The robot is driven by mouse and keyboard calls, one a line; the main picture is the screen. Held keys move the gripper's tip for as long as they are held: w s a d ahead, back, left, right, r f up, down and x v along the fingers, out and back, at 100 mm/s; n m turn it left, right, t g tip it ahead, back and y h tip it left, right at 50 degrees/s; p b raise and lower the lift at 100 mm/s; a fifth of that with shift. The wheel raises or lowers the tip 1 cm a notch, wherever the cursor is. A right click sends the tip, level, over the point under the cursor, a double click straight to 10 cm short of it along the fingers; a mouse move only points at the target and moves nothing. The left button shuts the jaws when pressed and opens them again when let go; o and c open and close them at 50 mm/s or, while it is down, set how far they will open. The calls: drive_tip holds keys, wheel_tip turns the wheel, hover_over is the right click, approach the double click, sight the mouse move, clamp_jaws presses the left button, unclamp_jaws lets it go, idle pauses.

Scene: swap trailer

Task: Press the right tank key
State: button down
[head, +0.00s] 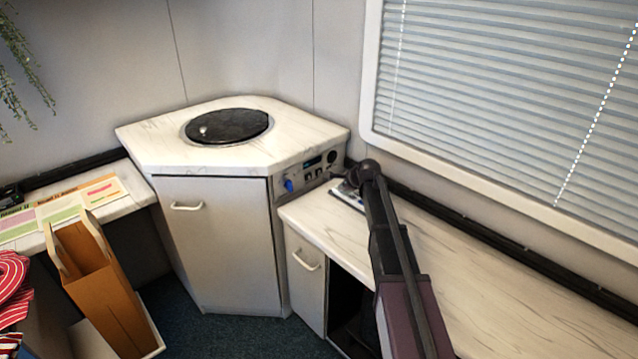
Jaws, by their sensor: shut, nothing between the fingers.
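The control panel (298,180) is on the right side face of the corner cabinet. It has a blue knob (289,185) at its left, a small lit display (313,162) and a round dark fitting (332,157) at its right. Small dark keys (314,175) sit below the display; their labels are too small to read, so I cannot tell which is the right tank key. My gripper (341,174) is shut and empty, just right of the panel above the counter's end. My wrist partly hides it, and I cannot tell whether it touches the panel.
The corner cabinet's marble-look top (165,150) carries a round black lid (228,126). The right counter (480,270) is mostly clear, with a small flat item (348,195) near my wrist. A window with blinds (500,90) is behind. A brown paper bag (100,285) stands at left.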

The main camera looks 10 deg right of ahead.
sight(319, 175)
drive_tip(key=shift+w+d+f+m, duration=0.15)
drive_tip(key=shift+w+m, duration=0.15)
drive_tip(key=shift+w, duration=0.2)
drive_tip(key=shift+w+d+f+m, duration=0.1)
drive_tip(key=shift+w+m, duration=0.2)
drive_tip(key=shift+w, duration=0.2)
drive_tip(key=shift+r, duration=0.1)
drive_tip(key=shift+w+a, duration=0.85)
drive_tip(key=shift+w, duration=0.3)
drive_tip(key=shift+w+a, duration=0.8)
drive_tip(key=shift+w, duration=0.35)
drive_tip(key=shift+w+a, duration=0.85)
drive_tip(key=shift+w, duration=0.3)
drive_tip(key=shift+w+a, duration=0.6)
drive_tip(key=shift+w, duration=0.15)
drive_tip(key=shift+s+d, duration=0.1)
drive_tip(key=shift+s, duration=0.05)
drive_tip(key=shift+s+d, duration=0.45)
drive_tip(key=shift+s, duration=0.15)
drive_tip(key=shift+s, duration=0.1)
